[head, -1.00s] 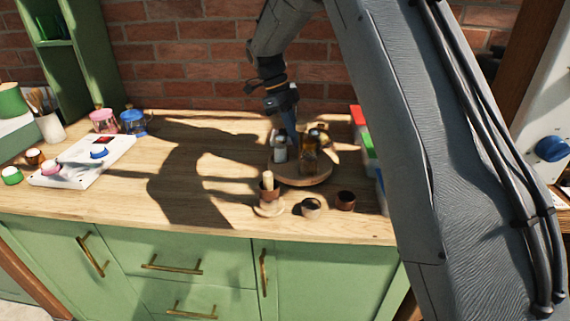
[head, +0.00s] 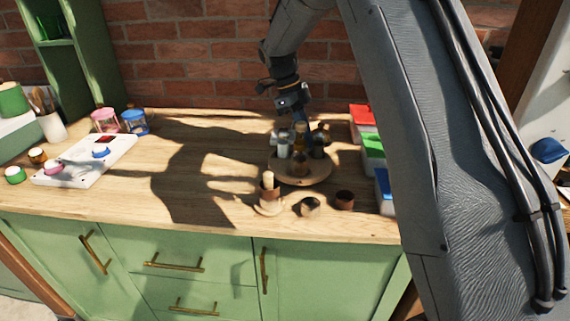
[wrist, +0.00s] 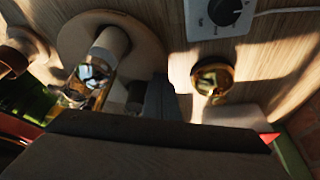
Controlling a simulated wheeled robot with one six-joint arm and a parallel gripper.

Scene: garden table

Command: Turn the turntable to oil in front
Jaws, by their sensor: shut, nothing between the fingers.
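The round wooden turntable (head: 321,177) stands on the counter in the head view, right of centre. On it are an amber bottle (head: 300,134) that looks like oil, towards the back, a pale shaker (head: 283,150) at the left, a dark bottle (head: 320,142) at the right and a brown wooden piece (head: 299,165) at the front. My gripper (head: 299,119) points down behind and among these items. It is shut and empty, and its tips are partly hidden by the bottles. In the wrist view my gripper (wrist: 160,98) shows as a dark shape; whether it touches anything cannot be told.
In front of the turntable stand a cup with a wooden pestle (head: 268,190) and two small cups (head: 309,207) (head: 344,200). Red, green and blue bins (head: 372,150) line the right side. A white panel (head: 95,158) and jars (head: 134,122) are at the left; the counter between is clear.

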